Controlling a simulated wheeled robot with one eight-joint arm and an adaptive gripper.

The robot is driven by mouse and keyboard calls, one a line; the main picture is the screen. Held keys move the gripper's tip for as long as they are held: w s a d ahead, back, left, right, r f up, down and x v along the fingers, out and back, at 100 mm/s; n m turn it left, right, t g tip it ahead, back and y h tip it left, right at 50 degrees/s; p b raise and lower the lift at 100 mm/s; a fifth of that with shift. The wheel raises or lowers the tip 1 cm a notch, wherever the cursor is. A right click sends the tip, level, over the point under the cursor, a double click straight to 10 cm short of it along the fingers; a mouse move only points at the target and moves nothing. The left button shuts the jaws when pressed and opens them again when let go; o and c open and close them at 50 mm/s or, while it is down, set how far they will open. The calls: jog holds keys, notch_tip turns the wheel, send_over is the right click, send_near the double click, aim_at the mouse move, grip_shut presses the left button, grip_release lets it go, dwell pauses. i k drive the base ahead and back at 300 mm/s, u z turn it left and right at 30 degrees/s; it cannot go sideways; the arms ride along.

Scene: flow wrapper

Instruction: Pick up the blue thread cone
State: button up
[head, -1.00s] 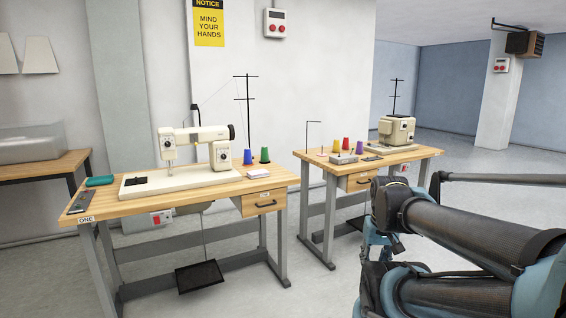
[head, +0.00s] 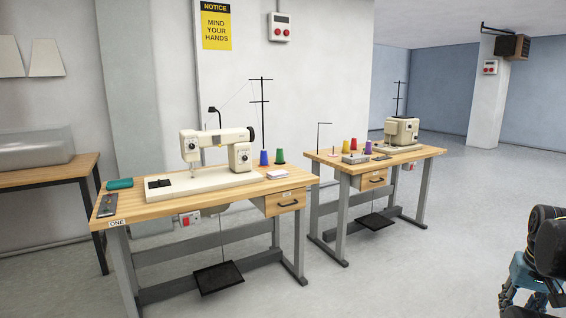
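The blue thread cone (head: 264,158) stands upright on the near sewing table (head: 180,205), right of the white sewing machine (head: 215,160) and close to the table's back edge. A green thread cone (head: 280,157) stands just to its right. My arm shows only in part at the lower right edge, far from the cone and over the floor.
A thread stand (head: 263,105) rises behind the cones. A small white box (head: 283,174) lies in front of them. A second table (head: 348,165) with another machine (head: 402,132) and several cones stands to the right. The floor (head: 420,270) at front right is clear.

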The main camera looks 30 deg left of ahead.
aim_at(264, 162)
jog(key=i, duration=0.8)
jog(key=u, duration=0.45)
jog(key=i, duration=1.35)
jog(key=u, duration=0.8)
jog(key=i, duration=1.15)
jog(key=u, duration=0.55)
jog(key=i, duration=0.5)
jog(key=u, duration=0.15)
